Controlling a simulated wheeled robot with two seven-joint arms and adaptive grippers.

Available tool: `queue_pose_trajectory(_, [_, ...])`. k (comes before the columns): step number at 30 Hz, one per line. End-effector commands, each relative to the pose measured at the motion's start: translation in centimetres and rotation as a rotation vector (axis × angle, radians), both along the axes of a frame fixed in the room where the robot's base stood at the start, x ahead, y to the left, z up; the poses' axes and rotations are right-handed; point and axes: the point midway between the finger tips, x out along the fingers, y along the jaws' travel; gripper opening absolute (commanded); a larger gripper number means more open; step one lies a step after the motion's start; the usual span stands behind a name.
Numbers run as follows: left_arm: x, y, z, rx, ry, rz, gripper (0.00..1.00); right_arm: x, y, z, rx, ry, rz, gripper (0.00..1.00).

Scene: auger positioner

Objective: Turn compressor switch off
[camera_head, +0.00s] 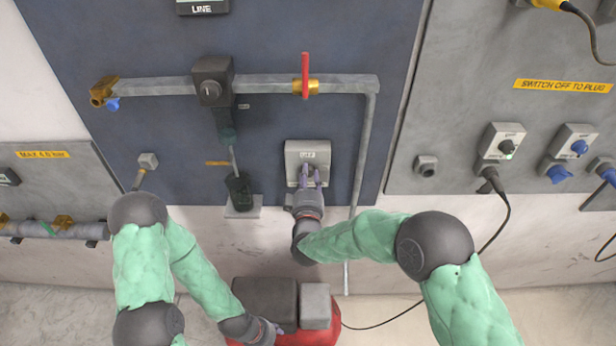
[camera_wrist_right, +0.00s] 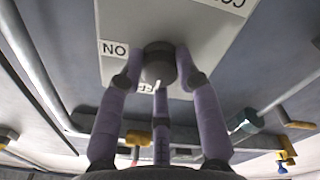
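The compressor switch is a light grey box (camera_head: 294,152) with a dark round knob on the blue wall panel. In the right wrist view the knob (camera_wrist_right: 159,62) has a white mark on its lower side. An ON label (camera_wrist_right: 114,48) is left of it, and a partly hidden label is below it. My right gripper (camera_head: 308,178) is at the box, its purple fingers closed around the knob, with tips at its sides. The contact is hard to judge. My left gripper (camera_head: 272,332) is low, by the red compressor (camera_head: 320,338); its fingers are too small to read.
A grey pipe (camera_head: 265,88) with a red valve handle (camera_head: 305,75) runs above the switch and down its right side. Sockets with rotary switches (camera_head: 502,142) and cables are on the right panel.

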Motion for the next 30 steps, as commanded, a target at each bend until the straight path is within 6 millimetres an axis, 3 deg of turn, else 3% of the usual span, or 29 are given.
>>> queue_pose_trajectory(1, [0.0,0.0,0.0,0.000,0.000,0.000,0.56,0.3,0.0,1.0,0.004,-0.020,-0.002,0.45])
queue_pose_trajectory(2, [0.0,0.0,0.0,0.000,0.000,0.000,0.56,0.3,0.0,1.0,0.004,-0.020,-0.002,0.54])
queue_pose_trajectory(3, [0.0,0.0,0.0,0.000,0.000,0.000,0.56,0.3,0.0,0.9,0.004,-0.018,-0.002,0.56])
queue_pose_trajectory(16, [0.0,0.0,0.0,0.000,0.000,0.000,0.56,-0.8,0.1,0.3,0.002,-0.006,0.001,0.56])
queue_pose_trajectory(30, [0.0,0.0,0.0,0.000,0.000,0.000,0.56,-9.2,0.1,-0.1,0.001,-0.008,0.002,0.56])
